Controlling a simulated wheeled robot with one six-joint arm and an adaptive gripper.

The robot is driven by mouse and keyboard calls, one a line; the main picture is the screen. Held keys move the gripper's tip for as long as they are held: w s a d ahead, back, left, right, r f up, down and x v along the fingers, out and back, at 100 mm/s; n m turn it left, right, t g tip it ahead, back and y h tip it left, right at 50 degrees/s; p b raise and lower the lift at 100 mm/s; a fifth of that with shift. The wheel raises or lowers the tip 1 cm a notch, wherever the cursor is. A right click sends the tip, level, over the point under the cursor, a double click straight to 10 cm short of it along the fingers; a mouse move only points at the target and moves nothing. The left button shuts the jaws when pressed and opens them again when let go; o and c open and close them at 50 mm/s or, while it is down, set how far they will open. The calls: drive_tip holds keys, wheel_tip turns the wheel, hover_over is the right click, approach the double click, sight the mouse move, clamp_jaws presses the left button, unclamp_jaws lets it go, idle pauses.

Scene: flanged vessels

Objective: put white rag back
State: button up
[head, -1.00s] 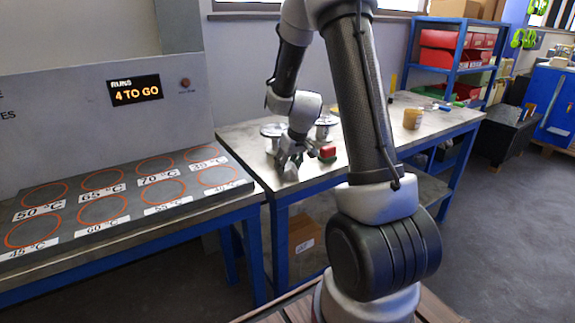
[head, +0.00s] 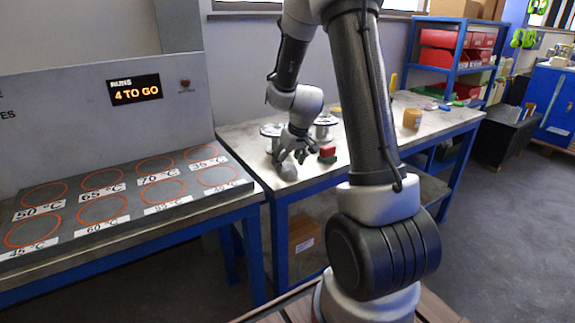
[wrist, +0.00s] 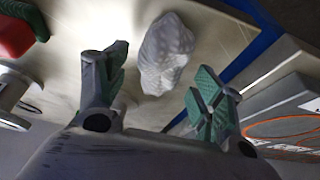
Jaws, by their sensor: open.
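The white rag (head: 289,171) is a crumpled, dotted lump lying on the bench top near its front left edge. In the wrist view the rag (wrist: 167,55) lies just beyond my fingers and apart from them. My gripper (head: 292,155) is over the bench, just behind and above the rag in the head view. In the wrist view my gripper (wrist: 155,85) is open, its green-padded fingers spread wide with nothing between them.
A red and green object (head: 327,153) sits right of my gripper. Metal flanged vessels (head: 324,124) stand behind it, and an amber jar (head: 412,118) farther right. Left is a panel with orange rings and temperature labels (head: 103,208), its circles empty.

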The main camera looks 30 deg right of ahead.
drive_tip(key=s+a+r, duration=0.4)
drive_tip(key=s+r, duration=0.8)
drive_tip(key=r, duration=0.5)
drive_tip(key=s+a+r, duration=0.1)
drive_tip(key=s, duration=0.8)
drive_tip(key=s+a+r, duration=0.2)
drive_tip(key=s, duration=0.7)
drive_tip(key=shift+r, duration=0.2)
drive_tip(key=shift+w+a, duration=0.1)
